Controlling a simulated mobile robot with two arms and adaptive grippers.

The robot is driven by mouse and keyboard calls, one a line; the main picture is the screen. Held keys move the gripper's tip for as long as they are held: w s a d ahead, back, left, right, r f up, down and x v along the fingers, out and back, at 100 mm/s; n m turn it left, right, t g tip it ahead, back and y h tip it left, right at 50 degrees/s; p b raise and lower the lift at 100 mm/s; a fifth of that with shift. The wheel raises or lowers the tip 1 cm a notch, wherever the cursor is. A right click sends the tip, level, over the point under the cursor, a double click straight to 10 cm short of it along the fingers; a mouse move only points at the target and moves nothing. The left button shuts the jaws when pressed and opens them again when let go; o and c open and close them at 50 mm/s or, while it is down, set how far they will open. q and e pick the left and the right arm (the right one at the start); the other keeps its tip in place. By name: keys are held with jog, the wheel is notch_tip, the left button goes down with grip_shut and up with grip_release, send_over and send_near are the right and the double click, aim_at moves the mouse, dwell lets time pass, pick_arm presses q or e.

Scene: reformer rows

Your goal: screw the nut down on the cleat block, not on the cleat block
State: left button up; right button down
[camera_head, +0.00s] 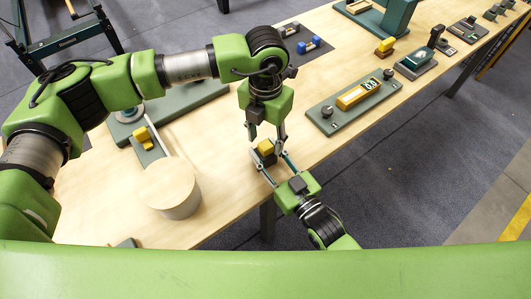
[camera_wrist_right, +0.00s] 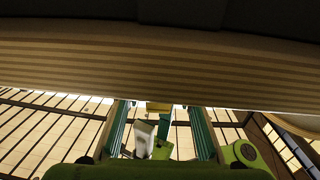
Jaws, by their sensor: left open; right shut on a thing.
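A small dark block with a yellow piece on top (camera_head: 265,147) is near the front edge of the wooden table; I take it for the cleat block. My right gripper (camera_head: 273,164) reaches in from the front, its fingers on either side of this block and shut on it. In the right wrist view, its teal fingers (camera_wrist_right: 160,112) stand apart with a yellow part (camera_wrist_right: 158,107) between their tips. My left gripper (camera_head: 267,133) points down, open, just above and behind the block. I cannot make out the nut or its thread.
A grey-green plate with a yellow bar (camera_head: 350,112) lies to the right. Blue dumbbell-like parts (camera_head: 308,45) lie on a dark mat behind. The table edge (camera_wrist_right: 160,75) spans the wrist view.

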pick_arm(q)
jog(key=shift+f, duration=1.05)
jog(key=c, duration=1.2)
jog(key=m, duration=0.3)
jog(key=shift+m, duration=0.3)
jog(key=m, duration=0.4)
jog(key=o, duration=1.2)
jog(key=shift+o, duration=0.2)
